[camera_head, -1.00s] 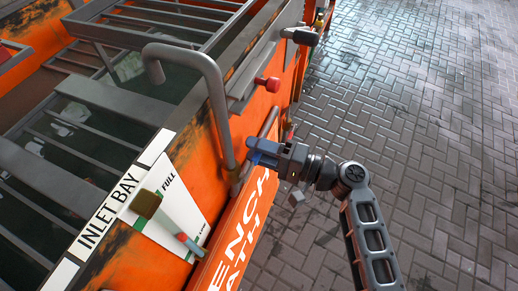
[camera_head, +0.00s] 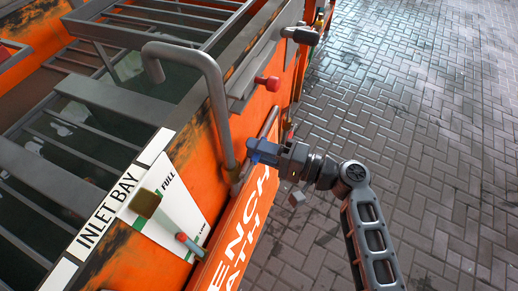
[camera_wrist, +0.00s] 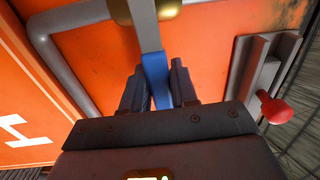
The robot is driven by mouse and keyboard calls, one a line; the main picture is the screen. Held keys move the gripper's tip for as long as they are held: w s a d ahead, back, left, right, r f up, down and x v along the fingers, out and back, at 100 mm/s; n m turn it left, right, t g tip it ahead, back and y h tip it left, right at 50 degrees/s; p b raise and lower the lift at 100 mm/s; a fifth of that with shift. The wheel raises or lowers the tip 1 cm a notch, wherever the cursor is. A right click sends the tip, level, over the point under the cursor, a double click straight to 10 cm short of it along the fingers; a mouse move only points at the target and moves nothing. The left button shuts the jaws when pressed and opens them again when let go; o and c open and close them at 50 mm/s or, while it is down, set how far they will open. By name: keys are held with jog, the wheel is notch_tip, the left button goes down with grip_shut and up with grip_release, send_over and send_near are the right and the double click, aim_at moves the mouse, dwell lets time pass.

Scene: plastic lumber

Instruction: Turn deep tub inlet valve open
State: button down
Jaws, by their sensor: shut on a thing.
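The inlet valve's blue lever handle (camera_wrist: 158,84) stands between my gripper's fingers in the wrist view, and its grey stem runs up to a brass body (camera_wrist: 150,10) at the top edge. My gripper (camera_wrist: 156,70) is shut on the blue handle. In the head view my gripper (camera_head: 257,152) reaches in from the right, at the orange tub's side (camera_head: 205,150), next to the lower end of a grey pipe. A small blue part of the handle shows under the fingers. Most of the valve is hidden there.
The bent grey pipe (camera_head: 216,95) runs close to my gripper's left. A red knob (camera_head: 268,83) sticks out above, also seen in the wrist view (camera_wrist: 274,108). Brick paving (camera_head: 430,100) is open at right.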

aim_at(253, 159)
jog(key=n+b, duration=0.1)
jog(key=r+n+b, duration=0.1)
jog(key=n+b, duration=0.1)
jog(key=r+n+b, duration=0.1)
jog(key=n, duration=0.1)
jog(key=shift+s+r, duration=0.2)
jog(key=shift+s, duration=0.15)
jog(key=r+n+b, duration=0.1)
jog(key=n, duration=0.1)
jog(key=s+r+n+b, duration=0.1)
jog(key=n+b, duration=0.1)
jog(key=s+a+r+n+b, duration=0.1)
jog(key=b, duration=0.1)
jog(key=shift+n, duration=0.4)
jog(key=c, duration=1)
grip_release()
jog(key=shift+c, duration=0.2)
jog(key=shift+o, duration=0.4)
jog(key=shift+s+a+r, duration=0.1)
jog(key=shift+r, duration=0.05)
